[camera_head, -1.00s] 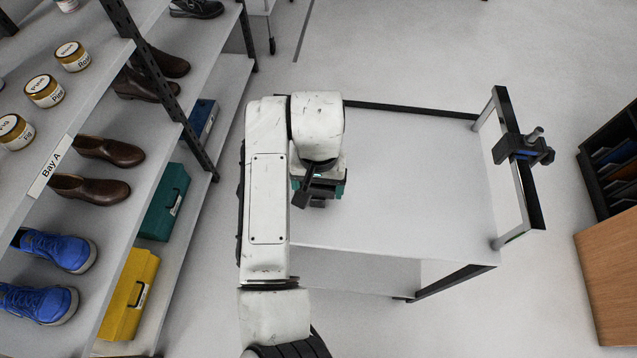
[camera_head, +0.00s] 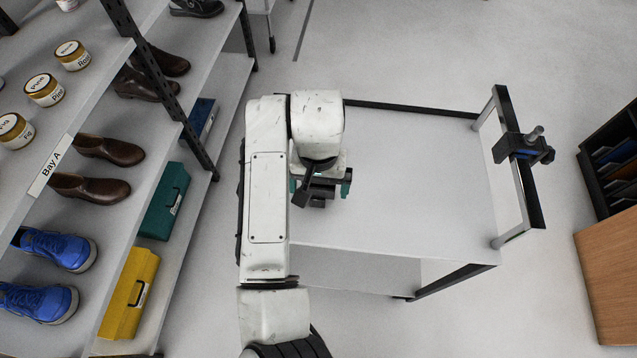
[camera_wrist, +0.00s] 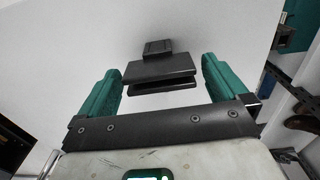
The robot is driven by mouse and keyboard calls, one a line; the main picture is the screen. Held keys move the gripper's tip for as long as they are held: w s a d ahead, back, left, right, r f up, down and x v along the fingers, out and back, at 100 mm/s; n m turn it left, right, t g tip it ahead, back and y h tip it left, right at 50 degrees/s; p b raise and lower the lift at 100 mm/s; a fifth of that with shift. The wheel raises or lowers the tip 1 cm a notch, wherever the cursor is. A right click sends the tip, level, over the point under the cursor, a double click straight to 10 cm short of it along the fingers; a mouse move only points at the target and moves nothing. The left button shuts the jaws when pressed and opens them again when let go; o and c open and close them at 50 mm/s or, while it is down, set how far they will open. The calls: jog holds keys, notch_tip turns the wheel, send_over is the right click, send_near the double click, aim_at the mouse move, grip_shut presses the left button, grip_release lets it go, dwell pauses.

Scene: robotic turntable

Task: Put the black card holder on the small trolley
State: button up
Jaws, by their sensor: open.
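The small trolley (camera_head: 420,185) has a white top and a dark-and-silver handle frame at its right end. My gripper (camera_head: 320,186) is over the left part of this top, pointing down, with its teal fingers apart. In the wrist view my gripper (camera_wrist: 161,68) is open, one finger on each side of the black card holder (camera_wrist: 160,72), with a gap on both sides. The card holder appears to rest on the white top. In the head view the card holder (camera_head: 318,202) is partly hidden by my gripper.
A dark clamp-like fitting (camera_head: 524,146) sits on the trolley's handle. Shelves at the left hold jars (camera_head: 44,90), brown shoes, blue sneakers (camera_head: 55,248), a teal box (camera_head: 164,202) and a yellow box (camera_head: 128,293). A wooden cabinet (camera_head: 610,270) stands at the right. Most of the trolley top is clear.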

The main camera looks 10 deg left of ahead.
notch_tip(320, 180, up, 12)
jog(key=p, duration=0.1)
jog(key=shift+f, duration=0.2)
dwell(1.5)
